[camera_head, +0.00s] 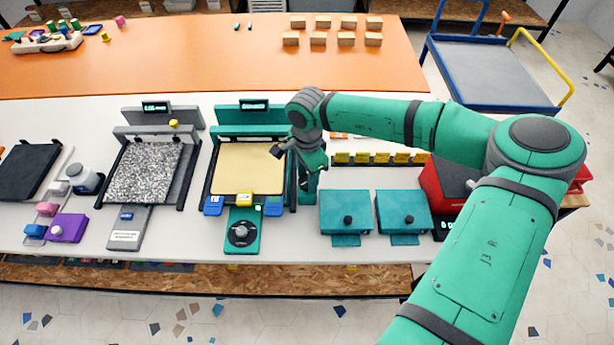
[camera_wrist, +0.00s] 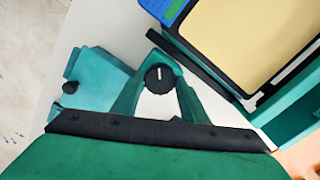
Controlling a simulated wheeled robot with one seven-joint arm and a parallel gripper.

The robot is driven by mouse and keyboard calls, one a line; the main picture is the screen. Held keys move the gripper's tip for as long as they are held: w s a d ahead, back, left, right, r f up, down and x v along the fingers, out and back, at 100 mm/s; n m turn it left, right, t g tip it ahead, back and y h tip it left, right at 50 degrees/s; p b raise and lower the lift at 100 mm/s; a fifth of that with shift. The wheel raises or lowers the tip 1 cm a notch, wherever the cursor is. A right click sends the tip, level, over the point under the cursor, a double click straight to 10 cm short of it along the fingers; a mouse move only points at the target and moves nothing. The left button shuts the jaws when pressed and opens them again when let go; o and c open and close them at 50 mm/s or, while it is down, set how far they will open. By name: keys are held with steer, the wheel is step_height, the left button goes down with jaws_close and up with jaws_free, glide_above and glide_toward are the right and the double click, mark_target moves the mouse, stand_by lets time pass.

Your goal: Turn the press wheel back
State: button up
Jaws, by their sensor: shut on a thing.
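The press wheel (camera_wrist: 158,78), a small black round knob with a white mark line, shows in the wrist view between my fingertips. My gripper (camera_wrist: 160,82) is shut on it, a finger on each side. In the head view, my gripper (camera_head: 307,190) points down just right of the teal press (camera_head: 253,132), which has a beige bed (camera_head: 247,170). The wheel cannot be made out there behind my fingers. A teal panel (camera_head: 242,246) with a black dial (camera_head: 241,233) lies in front of the press, apart from my gripper.
Two teal boxes with black knobs (camera_head: 345,226) (camera_head: 403,222) stand close to the right of my gripper. Yellow blocks (camera_head: 376,158) line up behind them. A red machine (camera_head: 448,180) stands farther right. A grey press (camera_head: 150,117) with a speckled bed stands at left.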

stand_by(0.4)
steer(key=o, duration=1.1)
steer(key=shift+r, duration=0.1)
step_height(320, 180, up, 11)
steer(key=shift+f, duration=0.15)
